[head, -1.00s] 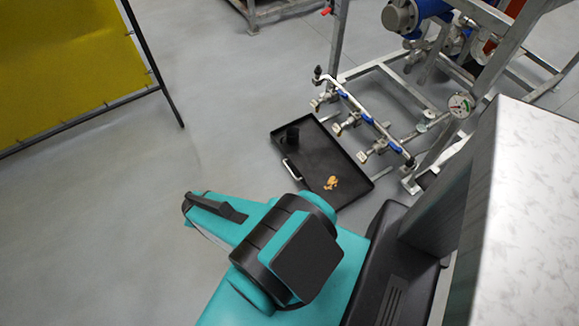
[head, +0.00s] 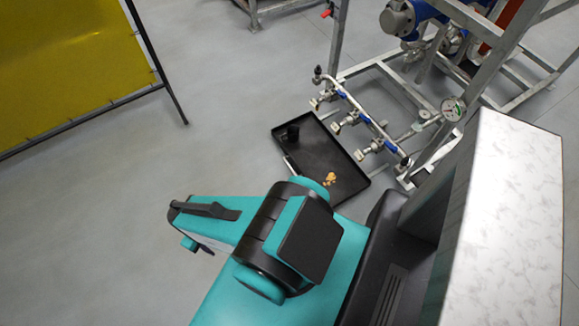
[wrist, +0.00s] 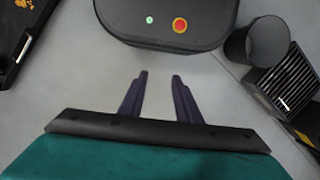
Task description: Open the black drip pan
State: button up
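The black drip pan (head: 318,150) lies on the grey floor, below the valve pipes of a metal skid. It is a shallow tray with a light bar handle (head: 290,165) on its near-left side, partly hidden by my arm. A dark round piece and some orange-brown bits lie in it. In the wrist view, only a corner of the pan (wrist: 8,35) and its handle (wrist: 24,48) show at the upper left. My gripper (wrist: 160,76) is open and empty, its two dark fingers apart over bare floor, to the right of the handle and not touching it.
The skid's pipe with blue-handled valves (head: 362,118) runs along the pan's far right side. A light-topped cabinet (head: 510,200) stands at the right. A yellow screen (head: 70,65) stands at the left. The floor left of the pan is clear.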

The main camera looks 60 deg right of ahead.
jog(key=w+f+m+t+y+b, duration=0.1)
jog(key=w+f+m+t+b, duration=0.3)
jog(key=w, duration=0.8)
jog(key=w+f+m+t+b, duration=0.15)
jog(key=w+m+t, duration=0.35)
jog(key=w, duration=0.6)
jog(key=w+d+f+m+t+h+b, duration=0.1)
jog(key=w+d+m+t+h+b, duration=0.1)
jog(key=w+d+m+h+b, duration=0.5)
jog(key=w+d+f+m+t+b, duration=0.25)
jog(key=w+d+m, duration=0.2)
jog(key=d, duration=0.65)
jog(key=s+d+f+m+g+h+b, duration=0.2)
jog(key=s+d+f+m+h+b, duration=0.15)
jog(key=d, duration=0.35)
jog(key=s+d+f+m+g+h+b, duration=0.2)
jog(key=d+m+b, duration=0.2)
jog(key=d, duration=0.3)
jog(key=s+d+f+m+g+h+b, duration=0.2)
jog(key=d+f+m+g+h+b, duration=0.15)
jog(key=d, duration=0.35)
jog(key=s+d+f+m+g+y+b, duration=0.1)
jog(key=s+d+f+m+g+b, duration=0.4)
jog(key=s+d+f+b, duration=0.2)
jog(key=s+d+f+m+g+b, duration=0.6)
jog(key=s+f+b, duration=0.6)
jog(key=f+b, duration=0.3)
jog(key=shift+s+d+y+b, duration=0.15)
jog(key=shift+d+y+b, duration=0.25)
jog(key=shift+d+b, duration=0.35)
